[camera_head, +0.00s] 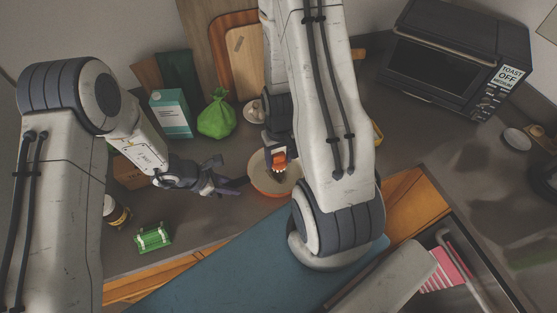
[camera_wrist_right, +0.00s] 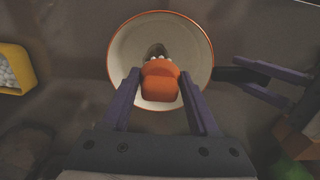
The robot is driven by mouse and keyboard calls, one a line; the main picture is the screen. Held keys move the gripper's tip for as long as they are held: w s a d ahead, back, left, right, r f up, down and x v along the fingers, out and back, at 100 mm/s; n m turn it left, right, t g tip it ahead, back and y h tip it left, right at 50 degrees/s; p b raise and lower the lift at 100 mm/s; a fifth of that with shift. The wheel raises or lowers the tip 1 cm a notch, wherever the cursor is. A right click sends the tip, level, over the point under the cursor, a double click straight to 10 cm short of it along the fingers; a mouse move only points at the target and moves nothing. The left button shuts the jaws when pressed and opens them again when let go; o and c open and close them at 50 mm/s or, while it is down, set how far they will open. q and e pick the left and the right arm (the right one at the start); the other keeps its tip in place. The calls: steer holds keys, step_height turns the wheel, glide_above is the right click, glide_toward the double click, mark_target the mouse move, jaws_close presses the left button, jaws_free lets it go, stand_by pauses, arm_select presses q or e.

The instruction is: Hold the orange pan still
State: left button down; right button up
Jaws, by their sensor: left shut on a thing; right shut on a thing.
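The orange pan (camera_head: 260,180) sits on the counter. Its orange rim and pale inside show in the right wrist view (camera_wrist_right: 124,50). Its dark handle (camera_wrist_right: 234,74) points right in that view and left in the head view. My left gripper (camera_head: 228,187) is shut on the handle; its purple fingers also show in the right wrist view (camera_wrist_right: 272,84). My right gripper (camera_wrist_right: 160,92) is shut on an orange block-like object (camera_wrist_right: 160,82) over the pan. A dark part with pale spots shows just beyond the block; I cannot tell whether it touches the pan.
A green bag (camera_head: 217,116) and a carton (camera_head: 171,114) stand behind the left gripper. A yellow container (camera_wrist_right: 14,70) is beside the pan. A toaster oven (camera_head: 440,62) stands back right.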

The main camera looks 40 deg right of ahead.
glide_above(280, 181)
steer(key=shift+w+f, duration=0.15)
steer(key=shift+f, duration=1.35)
steer(key=shift+w+f, duration=0.1)
steer(key=shift+f, duration=1.35)
steer(key=shift+f, duration=0.95)
steer(key=shift+w+d, duration=0.15)
steer(key=shift+w, duration=0.75)
steer(key=shift+w+d, duration=0.15)
steer(key=shift+w, duration=0.75)
steer(key=shift+s+a+f, duration=0.1)
steer(key=shift+s+a, duration=0.05)
steer(key=shift+s, duration=0.55)
steer(key=shift+s+a+f, duration=0.1)
steer(key=shift+s, duration=0.55)
steer(key=shift+s+a, duration=0.1)
steer(key=shift+s, duration=0.55)
jaws_close()
steer(key=shift+w+d+r, duration=0.1)
steer(key=shift+w+d, duration=0.1)
steer(key=shift+w, duration=0.8)
steer(key=shift+w+d+r, duration=0.1)
steer(key=shift+w+d, duration=0.05)
steer(key=shift+w, duration=0.8)
steer(key=shift+f, duration=0.15)
